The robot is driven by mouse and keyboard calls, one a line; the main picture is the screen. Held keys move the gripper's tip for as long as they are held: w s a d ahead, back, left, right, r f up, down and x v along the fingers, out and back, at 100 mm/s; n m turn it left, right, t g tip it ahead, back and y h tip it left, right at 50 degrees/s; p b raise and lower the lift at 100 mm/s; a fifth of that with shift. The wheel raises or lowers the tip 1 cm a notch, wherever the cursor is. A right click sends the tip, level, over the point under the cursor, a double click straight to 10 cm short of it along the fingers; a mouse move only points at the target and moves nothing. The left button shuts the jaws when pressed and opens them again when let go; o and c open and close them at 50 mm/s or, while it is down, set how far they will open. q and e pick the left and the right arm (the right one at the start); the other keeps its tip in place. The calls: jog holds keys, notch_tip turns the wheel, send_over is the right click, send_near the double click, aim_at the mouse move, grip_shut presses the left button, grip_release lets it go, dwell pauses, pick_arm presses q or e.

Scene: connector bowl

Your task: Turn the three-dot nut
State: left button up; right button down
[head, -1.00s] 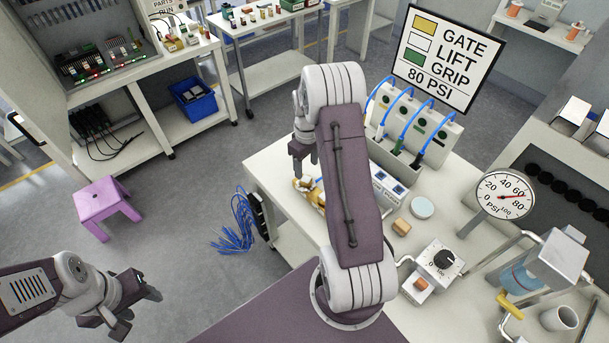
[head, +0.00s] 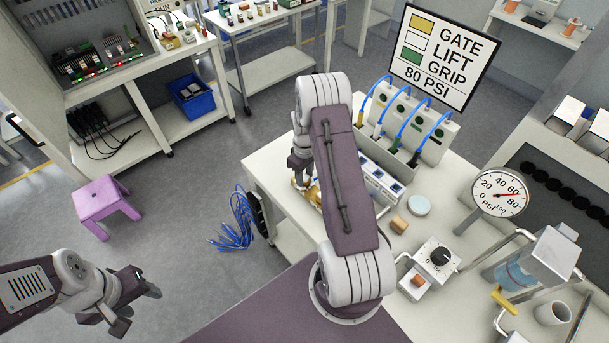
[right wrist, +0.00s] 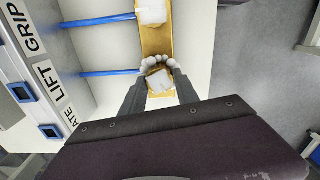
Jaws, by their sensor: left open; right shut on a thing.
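My right gripper (right wrist: 160,85) is shut on a pale, lobed nut (right wrist: 158,64) with a gold end towards the camera. The nut sits in line with a gold fitting (right wrist: 154,38) on the bench; dots on it cannot be made out. In the head view my right gripper (head: 300,172) points down at the brass parts (head: 313,196) at the bench's left edge, and my arm partly hides them. My left gripper (head: 140,309) is open and empty, over the floor at lower left, far from the bench.
A box with GRIP, LIFT and GATE labels (right wrist: 45,80) stands beside the fitting, with blue tubes (right wrist: 110,73) running across. A dial box (head: 438,258), pressure gauge (head: 500,192) and sign (head: 443,55) are to the right. A purple stool (head: 103,205) stands on the floor.

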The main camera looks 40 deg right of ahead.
jog(key=m+b, duration=0.1)
jog(key=m, duration=0.4)
jog(key=shift+m, duration=0.4)
jog(key=m, duration=0.5)
jog(key=shift+m+b, duration=0.3)
jog(key=shift+b, duration=0.05)
jog(key=m, duration=1.1)
jog(key=shift+b, duration=0.3)
jog(key=shift+r, duration=0.1)
jog(key=c, duration=0.9)
grip_release()
